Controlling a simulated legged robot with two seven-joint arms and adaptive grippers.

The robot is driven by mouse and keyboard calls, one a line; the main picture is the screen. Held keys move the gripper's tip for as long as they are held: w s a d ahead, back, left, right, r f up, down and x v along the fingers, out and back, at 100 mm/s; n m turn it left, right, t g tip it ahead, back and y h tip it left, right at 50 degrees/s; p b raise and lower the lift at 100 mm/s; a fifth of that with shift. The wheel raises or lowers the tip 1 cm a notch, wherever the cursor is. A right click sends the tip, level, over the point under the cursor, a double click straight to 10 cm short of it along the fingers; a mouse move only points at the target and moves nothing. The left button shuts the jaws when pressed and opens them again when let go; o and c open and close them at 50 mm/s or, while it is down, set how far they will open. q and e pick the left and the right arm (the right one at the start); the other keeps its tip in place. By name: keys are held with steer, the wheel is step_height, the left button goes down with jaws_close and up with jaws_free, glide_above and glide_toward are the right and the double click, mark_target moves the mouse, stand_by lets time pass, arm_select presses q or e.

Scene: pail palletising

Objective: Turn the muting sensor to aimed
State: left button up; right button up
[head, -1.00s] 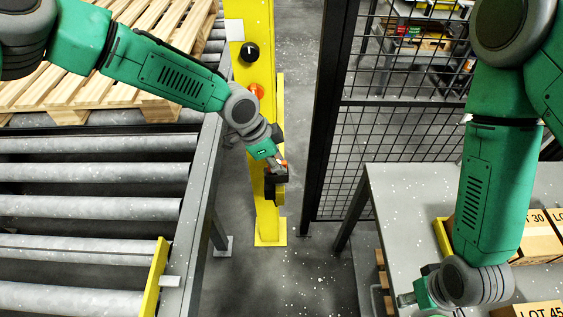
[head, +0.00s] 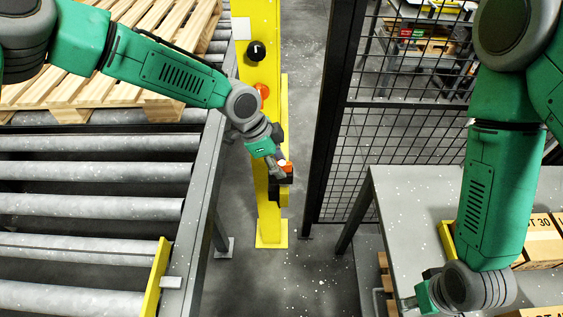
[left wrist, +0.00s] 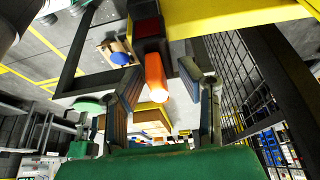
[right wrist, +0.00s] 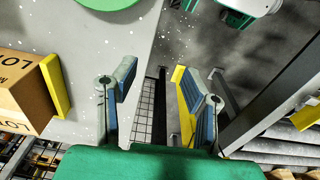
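The muting sensor appears to be the orange cylinder (left wrist: 155,75) with a bright end, on a dark housing (left wrist: 147,28), in the left wrist view. In the head view its orange part (head: 288,168) shows at a black bracket (head: 283,190) on the yellow post (head: 268,215). My left gripper (head: 276,165) is at the sensor. In the left wrist view its open fingers (left wrist: 160,98) stand on either side of the cylinder, with visible gaps. My right gripper (right wrist: 158,98) is open and empty beside the grey table; its fingers are largely hidden in the head view.
The post also carries a black knob (head: 254,50) and an orange dome (head: 262,91). A roller conveyor (head: 90,208) with a wooden pallet (head: 110,60) is at left. A mesh fence (head: 390,150) and a grey table (head: 410,200) with cartons (head: 540,240) are at right.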

arm_select(q)
steer(key=v, duration=1.1)
steer(key=shift+r, duration=0.35)
